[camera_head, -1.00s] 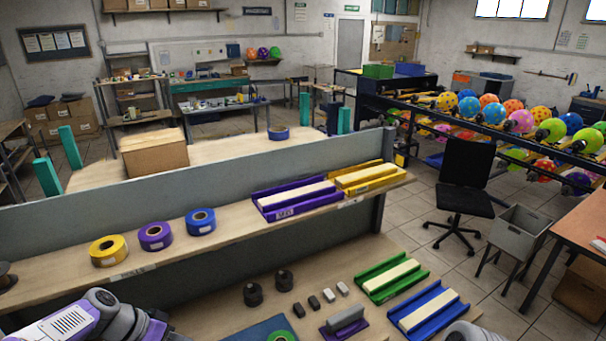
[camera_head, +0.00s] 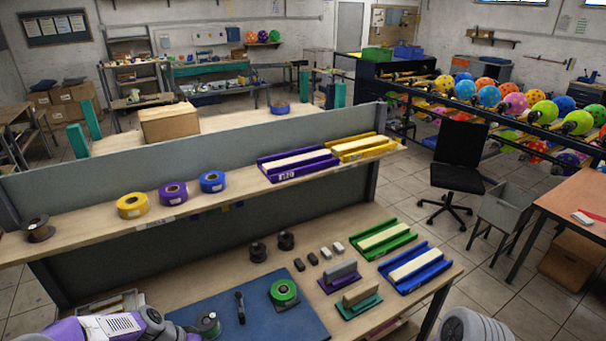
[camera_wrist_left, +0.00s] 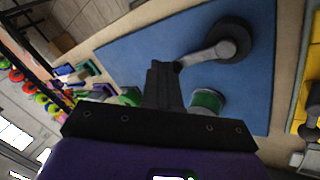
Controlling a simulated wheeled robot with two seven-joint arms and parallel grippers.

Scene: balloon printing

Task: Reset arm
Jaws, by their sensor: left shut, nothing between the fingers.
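My left arm (camera_head: 120,326) enters the camera_head view at the bottom left, and its gripper is not clear there. In the left wrist view my left gripper (camera_wrist_left: 165,68) is shut and empty, with its dark fingers together over the blue mat (camera_wrist_left: 130,50).
On the bench, the blue mat (camera_head: 262,330) holds a green roll (camera_head: 284,291) and a black tool (camera_head: 240,307). Green (camera_head: 384,239) and blue (camera_head: 415,268) trays lie right. A raised shelf (camera_head: 100,237) with yellow (camera_head: 132,206), purple (camera_head: 172,193) and blue (camera_head: 212,181) rolls crosses behind.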

